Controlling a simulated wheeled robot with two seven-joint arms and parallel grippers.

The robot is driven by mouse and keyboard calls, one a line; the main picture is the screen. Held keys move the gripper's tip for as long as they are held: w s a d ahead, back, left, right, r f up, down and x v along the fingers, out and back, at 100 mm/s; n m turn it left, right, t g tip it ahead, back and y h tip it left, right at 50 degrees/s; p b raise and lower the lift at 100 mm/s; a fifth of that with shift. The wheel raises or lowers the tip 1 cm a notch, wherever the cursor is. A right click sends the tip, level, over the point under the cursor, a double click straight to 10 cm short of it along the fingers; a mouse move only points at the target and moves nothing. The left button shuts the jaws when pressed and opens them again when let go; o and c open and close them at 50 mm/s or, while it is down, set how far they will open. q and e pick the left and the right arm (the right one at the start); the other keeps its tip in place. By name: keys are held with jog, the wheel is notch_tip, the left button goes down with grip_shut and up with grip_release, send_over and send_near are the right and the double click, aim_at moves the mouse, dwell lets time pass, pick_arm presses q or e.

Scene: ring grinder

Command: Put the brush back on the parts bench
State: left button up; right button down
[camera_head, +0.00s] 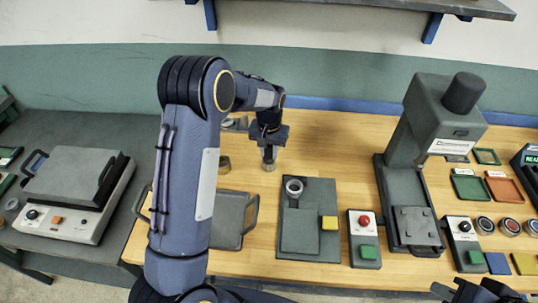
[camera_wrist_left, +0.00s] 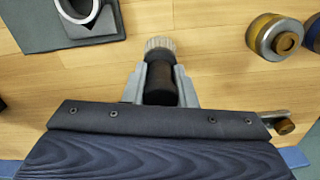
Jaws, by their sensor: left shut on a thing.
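My left gripper (camera_head: 268,146) hangs pointing down over the back middle of the wooden bench (camera_head: 330,132). It is shut on the brush (camera_head: 269,164), whose pale bristle end points down close to the wood; I cannot tell whether it touches. In the left wrist view the brush's dark handle (camera_wrist_left: 160,82) sits between the two grey fingers, with the pale ribbed tip beyond them. My right gripper (camera_head: 472,292) shows only in part at the bottom right edge, dark and partly cut off, so its jaws are unclear.
A metal-and-brass round part (camera_wrist_left: 275,37) is close by. The grey press (camera_head: 408,130) stands to the right. A handled tray (camera_head: 232,217) is partly behind my left arm.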

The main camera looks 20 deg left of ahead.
pick_arm(q)
jog(key=shift+f, duration=0.75)
pick_arm(e)
jog(key=shift+f, duration=0.5)
pick_arm(q)
jog(key=shift+f, duration=0.15)
jog(key=o, duration=1)
pick_arm(e)
jog(key=shift+f, duration=0.1)
